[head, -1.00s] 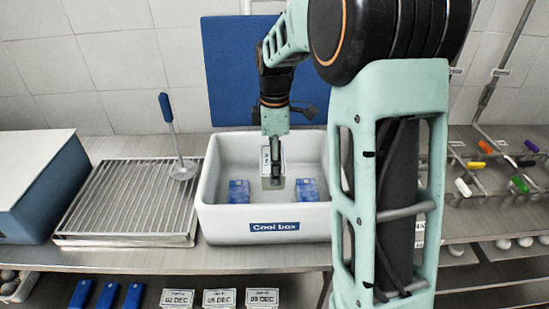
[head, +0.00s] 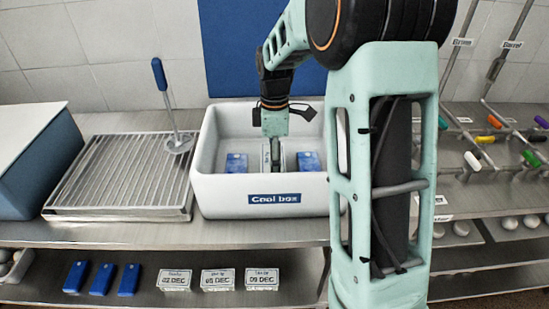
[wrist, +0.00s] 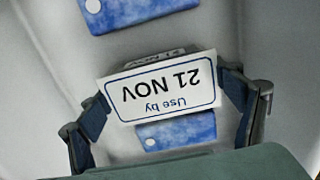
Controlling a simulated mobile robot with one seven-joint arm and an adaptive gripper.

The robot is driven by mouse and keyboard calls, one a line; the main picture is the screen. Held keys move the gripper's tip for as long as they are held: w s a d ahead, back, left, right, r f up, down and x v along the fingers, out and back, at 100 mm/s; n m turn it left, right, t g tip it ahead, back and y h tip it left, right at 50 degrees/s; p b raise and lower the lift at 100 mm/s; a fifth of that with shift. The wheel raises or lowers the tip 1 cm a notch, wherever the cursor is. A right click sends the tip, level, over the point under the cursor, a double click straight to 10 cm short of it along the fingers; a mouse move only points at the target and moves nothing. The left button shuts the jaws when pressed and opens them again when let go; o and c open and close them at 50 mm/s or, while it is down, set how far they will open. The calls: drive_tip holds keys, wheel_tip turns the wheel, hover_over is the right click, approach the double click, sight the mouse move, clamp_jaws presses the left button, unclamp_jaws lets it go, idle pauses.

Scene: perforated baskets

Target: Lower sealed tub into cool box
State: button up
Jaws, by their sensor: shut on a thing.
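My gripper (head: 274,160) reaches down inside the white cool box (head: 208,190), between two blue packs. It is shut on the sealed tub (wrist: 165,88), a white block-like piece labelled "Use by 21 NOV". In the wrist view one finger of my gripper (wrist: 172,108) is on each side of the tub. In the head view only a narrow part of the tub (head: 266,157) shows. Its underside is hidden, so I cannot tell whether it touches the floor of the box.
A blue pack (head: 237,163) lies left of the tub and another (head: 308,161) right of it. A slatted metal rack (head: 125,185) with an upright blue-handled tool (head: 160,75) stands left. Date-labelled tubs (head: 218,280) sit on the shelf below. Pegs with coloured ends (head: 485,139) are right.

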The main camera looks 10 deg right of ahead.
idle(0.4)
drive_tip(key=o, duration=1.5)
drive_tip(key=shift+r+p, duration=6)
drive_tip(key=shift+r, duration=1.5)
